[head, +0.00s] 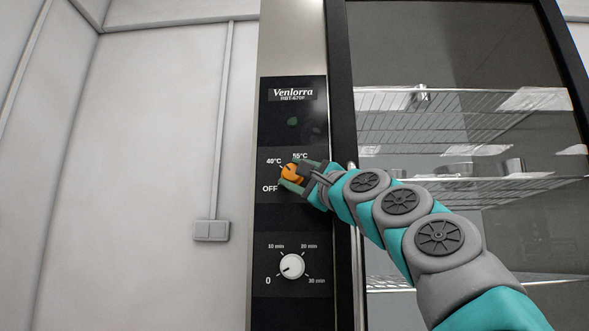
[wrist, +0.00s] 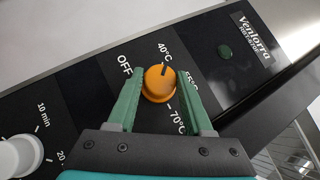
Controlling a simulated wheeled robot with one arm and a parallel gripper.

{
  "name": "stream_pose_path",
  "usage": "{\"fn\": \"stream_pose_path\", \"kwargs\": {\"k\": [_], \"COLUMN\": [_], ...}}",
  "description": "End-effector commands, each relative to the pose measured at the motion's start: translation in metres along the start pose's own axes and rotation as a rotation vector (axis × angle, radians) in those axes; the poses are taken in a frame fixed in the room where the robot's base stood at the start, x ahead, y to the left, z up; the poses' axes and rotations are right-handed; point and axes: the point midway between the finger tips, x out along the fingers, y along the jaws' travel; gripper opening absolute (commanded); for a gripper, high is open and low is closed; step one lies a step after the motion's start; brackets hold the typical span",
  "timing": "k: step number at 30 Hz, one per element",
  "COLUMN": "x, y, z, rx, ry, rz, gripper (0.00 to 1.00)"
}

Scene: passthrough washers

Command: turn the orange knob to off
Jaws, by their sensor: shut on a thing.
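The orange knob (head: 291,173) sits on the black control panel (head: 269,219), among the marks OFF, 40°C and 55°C in the head view. In the wrist view the orange knob (wrist: 158,84) also has a 70°C mark near it, and its dark pointer line points toward 40°C, away from OFF. My gripper (head: 294,172) reaches in from the right and is shut on the knob. In the wrist view my gripper (wrist: 160,75) has one green finger on each side of the knob.
A white timer knob (head: 292,266) is below on the same panel, its pointer near 0. A dark green round lamp (head: 292,122) is above. To the right is a glass door with wire shelves (head: 440,100) behind it. A wall switch (head: 211,230) is at left.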

Motion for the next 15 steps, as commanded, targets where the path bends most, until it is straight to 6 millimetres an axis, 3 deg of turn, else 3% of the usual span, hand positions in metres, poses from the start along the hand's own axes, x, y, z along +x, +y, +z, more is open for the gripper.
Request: {"fn": "stream_pose_path", "kwargs": {"k": [13,14,15], "x": [0.0,0.0,0.0], "y": [-0.0008,-0.0007,-0.0008], "z": [-0.0008,-0.0008,-0.0008], "rx": [-0.008,-0.008,-0.008], "ry": [0.001,0.001,0.001], "rz": [0.005,0.005,0.005], "gripper": [0.0,0.53,0.58]}}
